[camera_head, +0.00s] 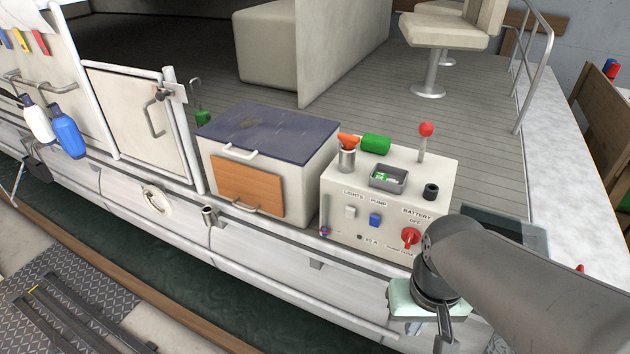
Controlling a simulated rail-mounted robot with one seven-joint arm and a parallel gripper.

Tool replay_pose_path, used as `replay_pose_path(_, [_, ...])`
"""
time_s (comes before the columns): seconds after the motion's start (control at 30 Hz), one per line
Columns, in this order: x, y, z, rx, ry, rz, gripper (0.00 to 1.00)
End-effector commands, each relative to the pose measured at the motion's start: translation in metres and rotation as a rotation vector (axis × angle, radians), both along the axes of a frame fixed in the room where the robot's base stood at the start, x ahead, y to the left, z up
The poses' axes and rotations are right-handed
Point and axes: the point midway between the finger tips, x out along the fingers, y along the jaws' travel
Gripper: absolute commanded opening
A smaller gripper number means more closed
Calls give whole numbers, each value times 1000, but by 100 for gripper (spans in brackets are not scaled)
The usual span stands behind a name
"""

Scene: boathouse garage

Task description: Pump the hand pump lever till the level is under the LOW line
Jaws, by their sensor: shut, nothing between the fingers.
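A lever with a red ball knob (426,130) stands upright on top of the cream console (385,215); it looks like the hand pump lever. A thin upright strip (326,212) with red and blue at its foot is at the console's left front edge. I cannot tell whether it is the level gauge, and no LOW line is readable. My gripper (442,335) points down at the lower right, in front of the console and well below the red knob. It is shut and empty. My arm hides the console's lower right corner and what lies behind it.
The console top holds a metal cup (347,160), a green cylinder (376,145), a small grey tray (389,178) and a black knob (430,191). Its front has switches and a red battery knob (410,237). A blue-lidded box (265,135) stands left. A pale green block (402,300) is beside my gripper.

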Motion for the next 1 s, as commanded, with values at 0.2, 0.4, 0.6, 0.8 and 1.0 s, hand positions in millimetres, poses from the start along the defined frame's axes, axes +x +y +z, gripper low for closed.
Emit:
replay_pose_path(0.2, [0, 0, 0, -1, 0, 4, 0])
replay_pose_path(0.4, [1, 0, -5, -2, 1, 5, 0])
replay_pose_path(0.6, [3, -1, -24, -2, 2, 6, 0])
replay_pose_path(0.8, [5, -2, -44, -2, 0, 6, 0])
replay_pose_path(1.0, [7, -3, -64, -2, 2, 6, 0])
